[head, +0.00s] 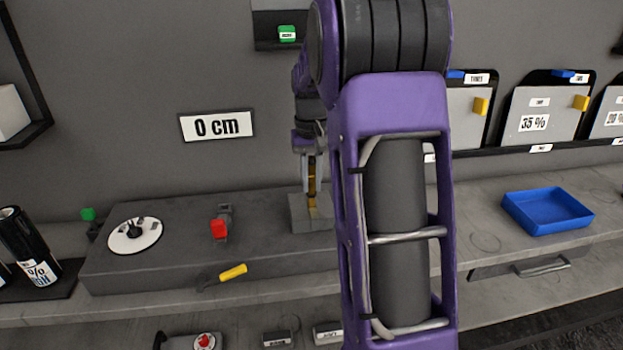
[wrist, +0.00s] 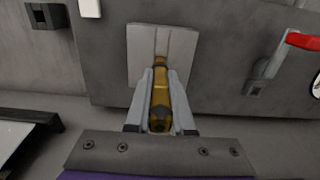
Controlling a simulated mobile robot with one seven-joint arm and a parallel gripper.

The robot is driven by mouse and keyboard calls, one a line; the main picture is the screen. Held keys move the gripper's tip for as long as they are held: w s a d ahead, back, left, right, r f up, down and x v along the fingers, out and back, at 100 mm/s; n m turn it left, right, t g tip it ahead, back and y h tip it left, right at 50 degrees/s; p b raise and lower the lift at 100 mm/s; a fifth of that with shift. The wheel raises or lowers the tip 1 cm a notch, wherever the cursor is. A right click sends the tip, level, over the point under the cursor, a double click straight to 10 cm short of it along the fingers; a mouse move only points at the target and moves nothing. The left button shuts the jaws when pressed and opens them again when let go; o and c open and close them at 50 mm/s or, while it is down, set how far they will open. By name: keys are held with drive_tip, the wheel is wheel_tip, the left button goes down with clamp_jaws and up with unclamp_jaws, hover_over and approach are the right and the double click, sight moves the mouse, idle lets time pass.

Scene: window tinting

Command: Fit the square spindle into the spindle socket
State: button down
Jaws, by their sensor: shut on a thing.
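My gripper (head: 311,190) is shut on a brass-yellow spindle (head: 312,178) and points it downward over the bench. In the wrist view the spindle (wrist: 161,94) lies lengthwise between the two grey fingers (wrist: 160,102), its far end beyond the fingertips. That end overlaps a light grey block (wrist: 142,45) with a narrow groove, which looks like the spindle socket. In the head view the block (head: 300,218) stands at the right of the dark raised platform, partly hidden by my arm. I cannot tell whether the spindle tip is inside it or just in front.
The dark platform (head: 160,255) carries a white dial (head: 134,235), a red-knobbed lever (head: 218,230) and a yellow handle (head: 233,272). A blue tray (head: 546,212) stands at the right. A "0 cm" sign (head: 216,125) hangs on the wall. A black roll (head: 27,247) stands at the left.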

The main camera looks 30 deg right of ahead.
drive_tip(key=shift+f+b, duration=0.4)
drive_tip(key=shift+f, duration=0.35)
drive_tip(key=c, duration=0.7)
unclamp_jaws()
wheel_tip(320, 180, up, 17)
drive_tip(key=p, duration=0.2)
drive_tip(key=shift+r+p, duration=0.2)
drive_tip(key=shift+p, duration=0.2)
drive_tip(key=shift+r, duration=0.1)
